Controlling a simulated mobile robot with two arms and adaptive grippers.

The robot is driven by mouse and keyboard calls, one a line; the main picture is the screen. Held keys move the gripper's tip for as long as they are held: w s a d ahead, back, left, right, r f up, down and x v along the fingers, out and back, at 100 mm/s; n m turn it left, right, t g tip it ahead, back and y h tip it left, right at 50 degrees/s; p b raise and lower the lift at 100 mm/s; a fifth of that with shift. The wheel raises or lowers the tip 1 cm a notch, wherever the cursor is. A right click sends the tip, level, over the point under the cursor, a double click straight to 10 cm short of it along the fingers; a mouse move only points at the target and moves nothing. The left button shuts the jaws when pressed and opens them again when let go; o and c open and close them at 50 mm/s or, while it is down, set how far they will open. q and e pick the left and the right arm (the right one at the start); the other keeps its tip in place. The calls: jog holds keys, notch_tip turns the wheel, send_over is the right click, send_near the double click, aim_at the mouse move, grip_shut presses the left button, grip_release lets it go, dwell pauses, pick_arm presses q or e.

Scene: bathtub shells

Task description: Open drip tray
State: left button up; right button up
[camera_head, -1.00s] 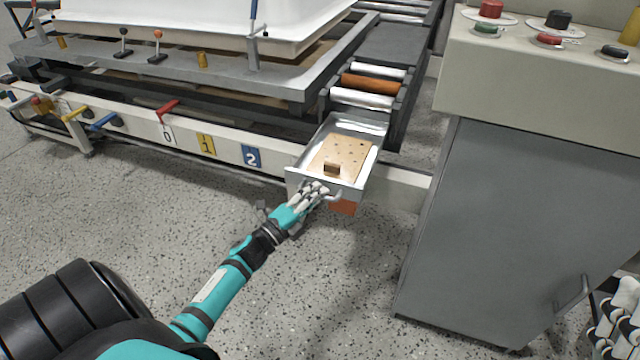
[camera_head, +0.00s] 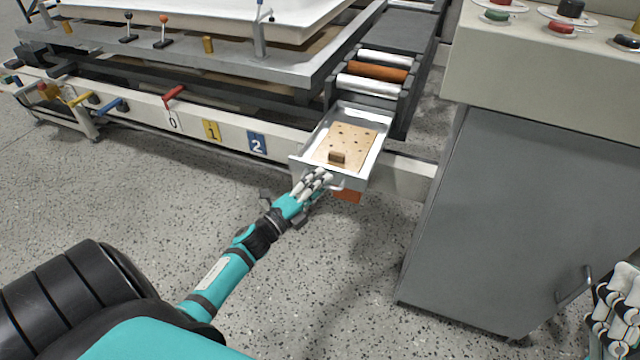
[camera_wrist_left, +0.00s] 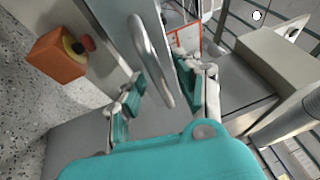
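The drip tray (camera_head: 375,152) is a shallow metal drawer, standing out from the frame beside the rollers. It holds a tan perforated board (camera_head: 352,138) with a small brown block (camera_head: 337,157). My left gripper (camera_head: 318,180) is at the tray's front, by its handle (camera_head: 338,187). In the left wrist view, the curved metal handle (camera_wrist_left: 150,58) runs between the spread fingers of my left gripper (camera_wrist_left: 160,88). The fingers are apart; a firm grip does not show. My right gripper (camera_head: 610,312) is partly in view at the right edge, away from the tray; its opening is unclear.
A grey cabinet (camera_head: 500,220) with several buttons on top stands to the right. A white tub shell (camera_head: 190,15) lies on the machine frame at the back left. The speckled floor in front is clear.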

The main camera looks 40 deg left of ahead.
pick_arm(q)
jog(key=v, duration=1.2)
